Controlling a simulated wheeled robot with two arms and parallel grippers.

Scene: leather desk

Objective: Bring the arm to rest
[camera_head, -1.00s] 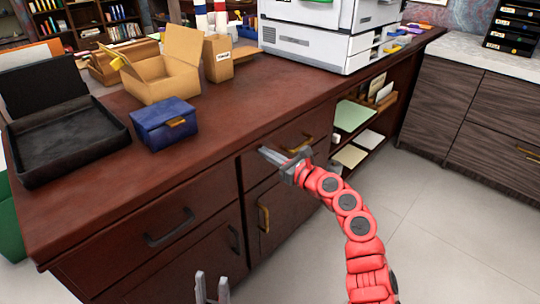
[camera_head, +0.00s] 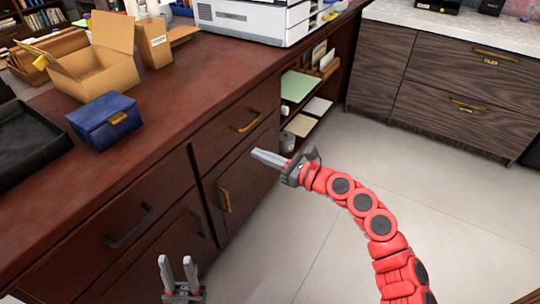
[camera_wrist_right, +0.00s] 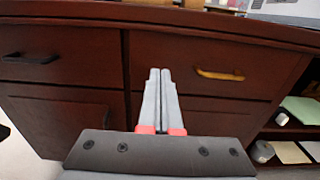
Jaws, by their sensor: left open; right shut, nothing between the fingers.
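My right gripper (camera_head: 268,159) is at the end of the red arm in the head view, in front of the desk's drawers. Its fingers are shut with nothing between them, and they lie together in the right wrist view (camera_wrist_right: 160,95). My left gripper (camera_head: 178,272) is low in the head view, in front of the desk front. Its two fingers point up, apart and empty. Both grippers look clear of the desk (camera_head: 190,95).
On the desk are a blue box (camera_head: 104,120), an open cardboard box (camera_head: 92,70), a black tray (camera_head: 25,145) and a printer (camera_head: 250,20). Drawer handles (camera_head: 130,226) stick out from the front. Open shelves (camera_head: 300,105) lie right of the drawers. The floor (camera_head: 400,190) is clear.

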